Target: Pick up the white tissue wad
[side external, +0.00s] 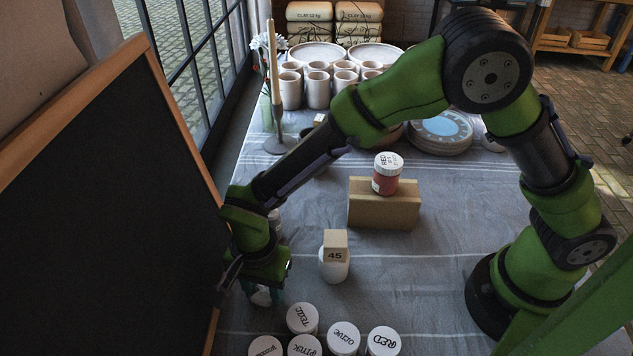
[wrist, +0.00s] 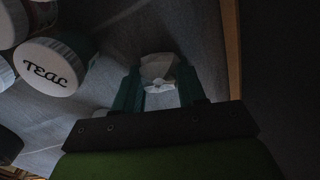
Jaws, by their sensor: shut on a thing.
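My gripper (wrist: 159,88) is shut on the white tissue wad (wrist: 157,68), which shows crumpled and pale between the two dark green fingertips in the wrist view. In the side view my gripper (side external: 265,284) is low at the left of the table, beside the blackboard's edge, and the wad (side external: 262,297) shows partly below it. The fingers hide part of the wad. I cannot tell whether the wad touches the cloth.
Several lidded jars stand close by, the TEAL jar (side external: 302,318) nearest. A white container with a block marked 45 (side external: 335,250) stands to the right. The blackboard (side external: 95,200) borders the left. A red jar (side external: 387,175) sits on a box (side external: 384,208).

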